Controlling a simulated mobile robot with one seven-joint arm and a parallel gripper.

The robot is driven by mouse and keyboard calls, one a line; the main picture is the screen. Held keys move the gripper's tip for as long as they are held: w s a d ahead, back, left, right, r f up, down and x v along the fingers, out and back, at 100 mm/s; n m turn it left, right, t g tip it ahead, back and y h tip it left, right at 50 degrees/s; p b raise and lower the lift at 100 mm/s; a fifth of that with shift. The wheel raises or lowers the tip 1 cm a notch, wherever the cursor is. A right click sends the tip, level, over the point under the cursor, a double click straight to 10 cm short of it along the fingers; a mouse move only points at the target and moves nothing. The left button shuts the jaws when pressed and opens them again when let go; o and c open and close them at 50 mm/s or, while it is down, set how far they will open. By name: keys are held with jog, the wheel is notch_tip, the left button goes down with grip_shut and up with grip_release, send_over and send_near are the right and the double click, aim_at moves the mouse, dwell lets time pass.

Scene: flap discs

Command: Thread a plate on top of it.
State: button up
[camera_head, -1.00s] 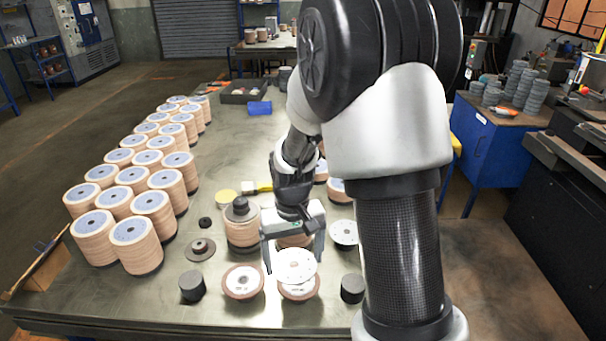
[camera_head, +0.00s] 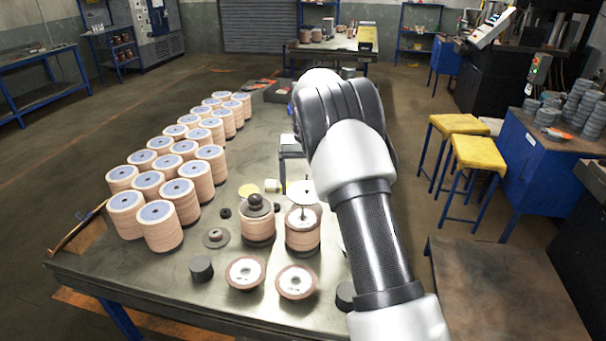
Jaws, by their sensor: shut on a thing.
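A thin pale round plate (camera_head: 299,191) is level above a stack of tan flap discs (camera_head: 302,238) on the table. A thin dark upright rod (camera_head: 303,211) shows between the plate and the stack's pale top. The plate looks in line with the rod; whether the rod is through its hole I cannot tell. My gripper (camera_head: 292,160) is at the plate's far side, shut on it. My arm and the viewing angle hide most of the fingers.
A stack with a dark knob (camera_head: 256,201) stands close on the left. Two loose discs (camera_head: 245,272) (camera_head: 296,281) and dark cylinders (camera_head: 201,268) lie in front. Rows of tall disc stacks (camera_head: 160,226) fill the table's left. Bare table (camera_head: 237,170) lies between.

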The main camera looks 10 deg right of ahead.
jog(key=shift+w+a+r, duration=0.2)
jog(key=shift+w, duration=0.2)
jog(key=shift+w+a+r, duration=0.15)
jog(key=shift+w+r, duration=0.05)
jog(key=shift+w, duration=0.2)
jog(key=b, duration=0.4)
send_over(303, 209)
jog(key=f, duration=0.5)
jog(key=shift+w+f, duration=0.1)
jog(key=shift+w, duration=0.15)
jog(key=shift+f+b, duration=0.75)
jog(key=shift+f, duration=0.95)
jog(key=shift+f+b, duration=0.6)
jog(key=shift+f, duration=0.9)
jog(key=o, duration=1)
jog(key=shift+r, duration=0.1)
notch_tip(303, 209, up, 17)
jog(key=shift+r+p, duration=0.15)
jog(key=shift+p, duration=0.55)
